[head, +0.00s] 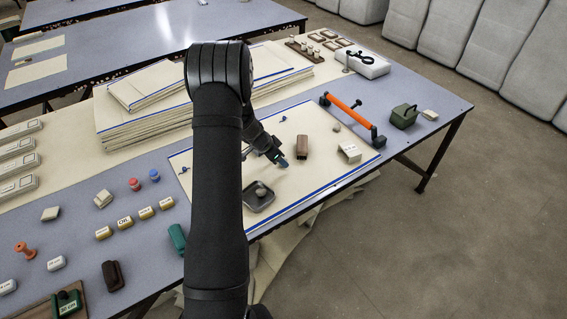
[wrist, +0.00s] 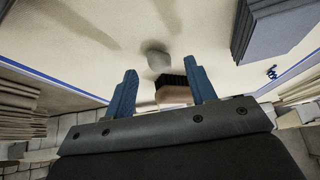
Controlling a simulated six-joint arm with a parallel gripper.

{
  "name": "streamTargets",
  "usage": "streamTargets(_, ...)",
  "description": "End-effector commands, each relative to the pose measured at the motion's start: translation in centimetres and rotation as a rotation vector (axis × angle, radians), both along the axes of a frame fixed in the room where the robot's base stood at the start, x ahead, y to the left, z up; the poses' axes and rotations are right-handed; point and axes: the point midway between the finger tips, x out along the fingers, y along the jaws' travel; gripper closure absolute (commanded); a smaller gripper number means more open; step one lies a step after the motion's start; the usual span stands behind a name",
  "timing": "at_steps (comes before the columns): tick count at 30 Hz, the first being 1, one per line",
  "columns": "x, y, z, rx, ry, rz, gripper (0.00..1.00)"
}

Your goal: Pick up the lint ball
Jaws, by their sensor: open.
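A small grey lint ball (head: 337,127) lies on the cream cloth (head: 322,119) on the right part of the table. A grey, blurred ball (wrist: 157,58), likely the same one, shows in the wrist view beyond my fingertips, apart from them. Another greyish lump (head: 261,193) sits in the dark tray (head: 258,204). My gripper (head: 280,159) is over the cloth, left of a brown block (head: 302,146). In the wrist view its two blue fingers (wrist: 160,85) are apart with nothing clamped between them. A brown block with dark bristles (wrist: 174,94) shows behind the gap.
An orange-handled bar (head: 350,108) stands along the cloth's right side. A pale block (head: 349,152) lies near the right edge. Stacked cloths (head: 150,115) rise behind my arm. Cloth between tray and brown block is clear.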

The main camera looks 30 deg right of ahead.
Motion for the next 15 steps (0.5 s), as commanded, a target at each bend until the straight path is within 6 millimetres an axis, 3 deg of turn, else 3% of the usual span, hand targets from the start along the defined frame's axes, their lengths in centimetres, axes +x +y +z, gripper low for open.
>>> streamTargets(6,0.0,-1.0,-1.8,0.002,0.0,-0.001,0.49)
streamTargets(13,0.0,-1.0,-1.8,0.002,-0.001,0.0,0.49)
streamTargets(15,0.0,-1.0,-1.8,0.002,0.0,-0.001,0.61)
